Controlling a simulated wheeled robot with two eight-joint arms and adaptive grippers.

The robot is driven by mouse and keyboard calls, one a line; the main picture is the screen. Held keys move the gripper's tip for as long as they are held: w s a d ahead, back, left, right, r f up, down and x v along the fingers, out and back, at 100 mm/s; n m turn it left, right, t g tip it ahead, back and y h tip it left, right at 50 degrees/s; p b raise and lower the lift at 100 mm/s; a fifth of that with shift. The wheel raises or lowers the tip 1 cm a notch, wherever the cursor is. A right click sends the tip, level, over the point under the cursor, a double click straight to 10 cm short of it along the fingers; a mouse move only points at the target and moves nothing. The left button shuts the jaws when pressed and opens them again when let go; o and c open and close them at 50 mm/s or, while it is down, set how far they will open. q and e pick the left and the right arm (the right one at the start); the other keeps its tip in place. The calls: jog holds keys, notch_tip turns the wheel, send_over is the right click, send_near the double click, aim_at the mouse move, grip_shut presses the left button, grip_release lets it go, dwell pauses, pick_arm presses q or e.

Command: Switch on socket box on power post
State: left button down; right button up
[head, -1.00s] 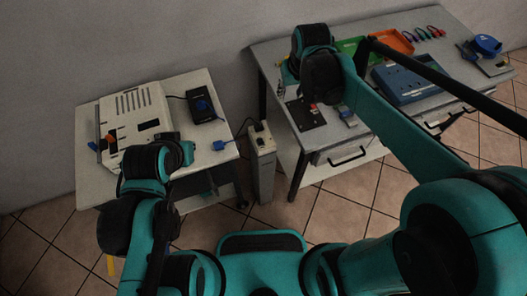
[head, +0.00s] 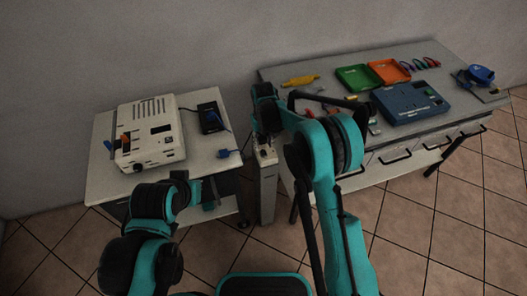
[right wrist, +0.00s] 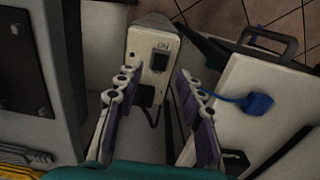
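The power post (head: 267,195) stands upright in the gap between the two tables. Its pale socket box (head: 268,158) is on top. In the right wrist view the socket box (right wrist: 140,40) shows a black rocker switch (right wrist: 160,62) under upside-down "ON" lettering. A black plug (right wrist: 146,95) with a cable sits in it, nearer the gripper. My right gripper (right wrist: 158,74) is open and empty, its fingers either side of the box's near end. In the head view it is above the post, mostly hidden by its arm. My left arm (head: 155,200) is before the left table; its fingers cannot be made out.
The left table (head: 100,180) holds a white device (head: 150,145), a black box (head: 209,117) and a blue plug (head: 226,153). The right table (head: 340,70) holds green and orange trays, a blue case (head: 412,103) and cables. Both table edges flank the post closely.

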aim_at(264, 152)
jog(key=shift+f+b, duration=0.5)
jog(key=shift+f, duration=1.45)
grip_shut()
jog(key=shift+s+d+t+y+b, duration=0.15)
jog(key=shift+s+t+y+b, duration=0.2)
jog(key=shift+t, duration=0.65)
jog(key=shift+s+t+y+b, duration=0.15)
jog(key=shift+t+y+b, duration=0.2)
jog(key=shift+t, duration=0.45)
